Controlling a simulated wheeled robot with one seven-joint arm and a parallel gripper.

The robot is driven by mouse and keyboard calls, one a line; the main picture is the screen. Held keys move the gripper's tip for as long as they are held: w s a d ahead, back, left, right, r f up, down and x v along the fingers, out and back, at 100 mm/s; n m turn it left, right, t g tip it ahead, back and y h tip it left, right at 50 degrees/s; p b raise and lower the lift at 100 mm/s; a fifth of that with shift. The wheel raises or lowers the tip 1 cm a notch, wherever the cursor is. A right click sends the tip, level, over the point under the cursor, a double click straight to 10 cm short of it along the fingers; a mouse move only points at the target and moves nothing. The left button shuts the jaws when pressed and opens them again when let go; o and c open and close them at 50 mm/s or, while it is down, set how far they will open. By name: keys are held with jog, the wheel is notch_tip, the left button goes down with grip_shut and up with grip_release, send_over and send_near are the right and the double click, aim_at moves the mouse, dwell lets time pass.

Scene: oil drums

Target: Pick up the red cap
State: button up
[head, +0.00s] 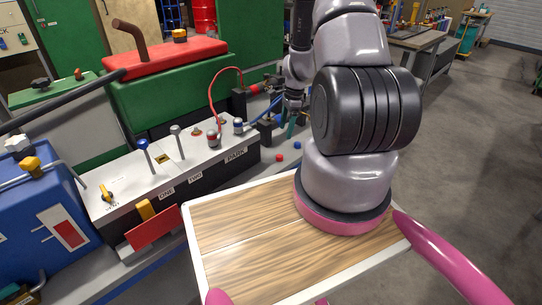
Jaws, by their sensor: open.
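A small red cap-like piece (280,158) lies on the bench surface beyond the end of the long grey-topped box. A small blue piece (298,144) lies just right of and behind it. My gripper (290,118) hangs behind and above these pieces, partly hidden by my arm. Its jaws are open, and I see nothing held between them. The gripper and the small red piece appear apart. I cannot tell for certain which red piece is the task's cap.
The grey-topped box (120,184) carries upright levers and posts. A red hose (211,92) arches over its far end. A green case with a red lid (168,61) stands behind. A blue box (38,232) is at left. Open floor (475,150) lies right.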

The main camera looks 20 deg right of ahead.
send_over(280, 155)
jog(key=d, duration=0.1)
notch_tip(280, 155, down, 7)
jog(key=shift+d+r, duration=0.1)
jog(key=shift+d, duration=0.05)
jog(key=shift+a+f, duration=0.2)
jog(key=shift+f, duration=0.65)
jog(key=shift+a+f, duration=0.2)
jog(key=shift+f, duration=0.7)
jog(key=shift+a+f, duration=0.2)
jog(key=shift+f, duration=0.65)
grip_shut()
